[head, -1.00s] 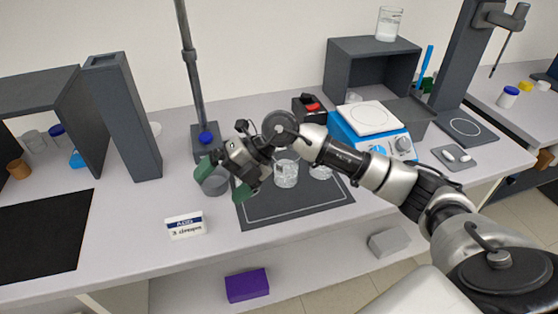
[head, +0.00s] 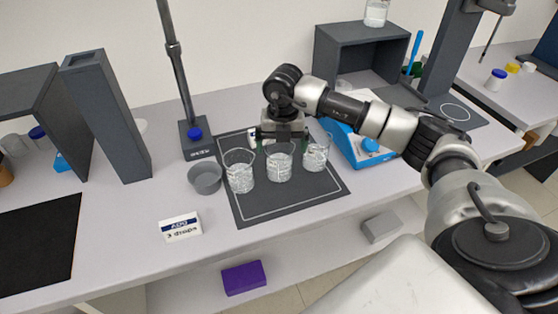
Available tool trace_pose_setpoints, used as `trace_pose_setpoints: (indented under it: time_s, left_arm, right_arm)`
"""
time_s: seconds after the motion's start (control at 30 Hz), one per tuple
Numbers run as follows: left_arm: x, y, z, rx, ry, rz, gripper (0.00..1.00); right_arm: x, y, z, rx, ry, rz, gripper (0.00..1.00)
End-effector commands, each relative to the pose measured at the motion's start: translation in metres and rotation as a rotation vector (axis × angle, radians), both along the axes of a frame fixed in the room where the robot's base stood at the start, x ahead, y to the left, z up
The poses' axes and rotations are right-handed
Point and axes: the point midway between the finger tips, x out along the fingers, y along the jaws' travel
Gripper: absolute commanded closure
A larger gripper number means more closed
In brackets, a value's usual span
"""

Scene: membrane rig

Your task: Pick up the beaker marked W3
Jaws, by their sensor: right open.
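Three clear glass beakers stand upright in a row on the dark mat (head: 265,210) with a light border line. They are the left beaker (head: 240,178), the middle beaker (head: 279,166) and the right beaker (head: 317,156). No W3 mark is readable on any of them. My right gripper (head: 281,137) points down just behind and above the middle beaker, its green fingers spread apart and partly hidden by the beaker rims. It is open and holds nothing that I can see. My left gripper is not in view.
A grey bowl (head: 205,177) sits left of the mat, near the stand base (head: 197,143). A white "Acid 3 drops" sign (head: 180,227) stands in front. A blue hotplate (head: 365,150) is on the right, partly behind my arm. A grey shelf (head: 350,50) stands behind.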

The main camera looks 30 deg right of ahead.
Motion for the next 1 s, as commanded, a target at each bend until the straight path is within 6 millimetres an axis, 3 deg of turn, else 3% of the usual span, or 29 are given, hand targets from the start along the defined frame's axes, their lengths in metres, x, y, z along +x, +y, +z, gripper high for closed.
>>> trace_pose_setpoints:
  time_s: [0.13,0.3,0.57,0.93,1.0]
  left_arm:
    - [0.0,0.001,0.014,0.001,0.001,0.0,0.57]
    - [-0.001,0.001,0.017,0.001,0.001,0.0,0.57]
    - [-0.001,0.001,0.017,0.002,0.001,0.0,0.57]
    - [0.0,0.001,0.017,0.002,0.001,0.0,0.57]
    - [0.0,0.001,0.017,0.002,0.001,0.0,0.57]
  right_arm:
    - [0.003,0.005,-0.02,0.001,0.006,0.001,0.0]
    - [0.004,0.005,-0.042,0.0,0.004,0.001,0.0]
    - [0.004,0.005,-0.046,0.002,0.001,0.002,0.0]
    - [0.004,0.005,-0.046,0.002,0.001,0.002,0.54]
    - [0.005,0.005,-0.045,0.002,0.0,0.001,0.56]
